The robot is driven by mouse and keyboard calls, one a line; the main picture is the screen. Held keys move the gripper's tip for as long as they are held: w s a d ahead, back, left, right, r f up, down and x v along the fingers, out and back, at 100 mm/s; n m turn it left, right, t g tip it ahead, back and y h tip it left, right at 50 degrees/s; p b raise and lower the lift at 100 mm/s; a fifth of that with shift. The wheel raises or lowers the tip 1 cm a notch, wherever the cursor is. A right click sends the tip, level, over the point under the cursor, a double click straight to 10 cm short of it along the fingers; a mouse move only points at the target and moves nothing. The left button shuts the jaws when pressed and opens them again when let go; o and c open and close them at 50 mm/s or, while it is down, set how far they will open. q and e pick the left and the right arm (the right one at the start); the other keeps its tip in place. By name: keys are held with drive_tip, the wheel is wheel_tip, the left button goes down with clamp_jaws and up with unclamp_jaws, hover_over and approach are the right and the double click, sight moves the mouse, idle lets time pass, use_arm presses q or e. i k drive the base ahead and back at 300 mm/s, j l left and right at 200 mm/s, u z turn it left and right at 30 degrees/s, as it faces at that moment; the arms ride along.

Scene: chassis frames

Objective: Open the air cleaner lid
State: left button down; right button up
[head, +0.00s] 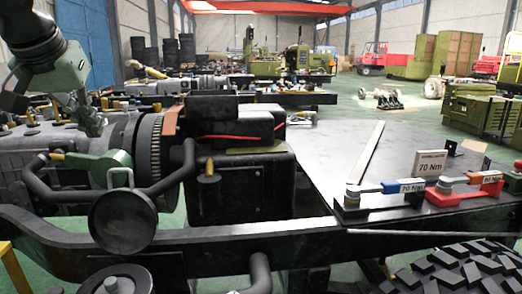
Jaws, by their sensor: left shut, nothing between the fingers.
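My left gripper (95,127) comes in from the upper left. Its fingers are shut and empty, and point down at the grey ribbed engine housing (60,150); I cannot tell whether they touch it. A round black disc-faced part (123,222) with a bent pipe sits in front of the engine, below and right of the gripper. A green part with a pale handle (111,168) is just above it. I cannot tell for sure which part is the air cleaner lid. My right gripper is out of view.
A black box (243,185) stands right of the engine. The black chassis rail (230,232) crosses the front. A tyre (455,268) is at lower right.

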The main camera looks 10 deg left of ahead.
sight(123, 221)
drive_tip(key=k+l, duration=0.15)
drive_tip(key=k, duration=0.3)
drive_tip(key=k+l, duration=0.2)
drive_tip(key=k, duration=0.3)
